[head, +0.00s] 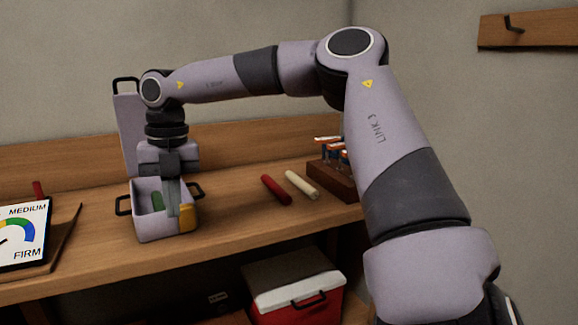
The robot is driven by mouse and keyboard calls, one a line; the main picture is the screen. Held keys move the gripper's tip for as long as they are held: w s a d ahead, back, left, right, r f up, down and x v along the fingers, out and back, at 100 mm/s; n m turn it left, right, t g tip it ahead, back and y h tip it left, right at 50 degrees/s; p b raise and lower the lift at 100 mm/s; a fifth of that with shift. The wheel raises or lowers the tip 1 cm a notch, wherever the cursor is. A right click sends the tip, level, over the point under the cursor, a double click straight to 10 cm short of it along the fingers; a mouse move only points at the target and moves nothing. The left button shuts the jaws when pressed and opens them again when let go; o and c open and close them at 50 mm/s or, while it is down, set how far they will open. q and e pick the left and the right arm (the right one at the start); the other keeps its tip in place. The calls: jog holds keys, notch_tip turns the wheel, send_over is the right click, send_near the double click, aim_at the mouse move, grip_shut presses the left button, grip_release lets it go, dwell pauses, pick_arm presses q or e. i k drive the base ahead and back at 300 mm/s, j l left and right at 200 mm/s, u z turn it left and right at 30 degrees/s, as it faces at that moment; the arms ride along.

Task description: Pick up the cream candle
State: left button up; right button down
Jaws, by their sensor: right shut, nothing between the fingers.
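The cream candle (301,184) lies on the wooden counter, right of the middle, beside a similar red candle (276,189). My right gripper (173,204) points down at a lavender bin on the left, well to the left of the cream candle and apart from it. Its fingers are shut and hold nothing; the tips are hard to make out against the bin. My left gripper is not in view.
The lavender bin (152,226) has black handles and holds a green item (157,201). A yellow item (188,217) shows at its right side. A wooden rack (333,182) stands right of the candles. A gauge sign (24,232) is at left. Clear counter lies between bin and candles.

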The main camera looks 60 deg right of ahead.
aim_at(312, 193)
jog(key=l, duration=1.25)
jog(key=i+l, duration=0.1)
jog(key=l, duration=1.1)
